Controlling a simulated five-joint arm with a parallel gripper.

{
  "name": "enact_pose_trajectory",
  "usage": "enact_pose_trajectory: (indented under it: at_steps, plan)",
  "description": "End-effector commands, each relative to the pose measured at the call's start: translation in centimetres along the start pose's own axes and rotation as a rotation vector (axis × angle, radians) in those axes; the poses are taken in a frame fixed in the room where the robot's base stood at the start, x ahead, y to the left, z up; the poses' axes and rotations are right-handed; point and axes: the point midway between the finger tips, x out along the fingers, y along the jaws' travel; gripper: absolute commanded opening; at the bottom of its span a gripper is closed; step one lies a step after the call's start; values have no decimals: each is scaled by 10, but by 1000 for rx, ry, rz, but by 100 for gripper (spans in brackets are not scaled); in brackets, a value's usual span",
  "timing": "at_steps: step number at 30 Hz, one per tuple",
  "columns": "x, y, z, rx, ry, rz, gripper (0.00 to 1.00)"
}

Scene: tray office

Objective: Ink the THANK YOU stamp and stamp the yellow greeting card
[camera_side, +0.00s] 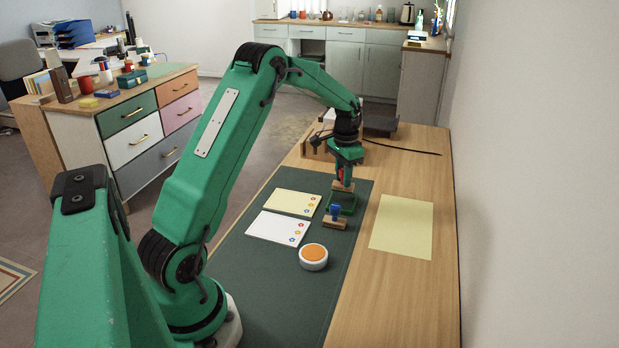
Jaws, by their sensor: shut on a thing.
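My gripper (342,175) points down over the far part of the dark green mat and is shut on a red-handled stamp (343,186) with a wooden base. Its lettering cannot be read. A small green square object (341,207), perhaps an ink tin, is just below the stamp; I cannot tell whether they touch. A blue-handled stamp (335,222) with a wooden base stands nearer, close to it. The pale yellow card (287,204) lies flat to the left, with small coloured dots along its right side. A round white dish with an orange pad (313,256) is nearer.
A white card (273,229) lies just in front of the yellow one. A large pale yellow sheet (402,226) lies on the bare wood at right. Wooden and dark items (380,122) stand at the desk's far end. The near mat (290,305) is clear.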

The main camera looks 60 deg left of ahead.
Motion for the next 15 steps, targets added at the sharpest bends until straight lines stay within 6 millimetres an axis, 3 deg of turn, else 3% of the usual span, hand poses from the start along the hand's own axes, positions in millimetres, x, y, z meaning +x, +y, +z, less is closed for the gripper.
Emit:
enact_pose_trajectory:
  at_steps: [15]
  plan:
    - [-29,0,0,0,1,-1,11]
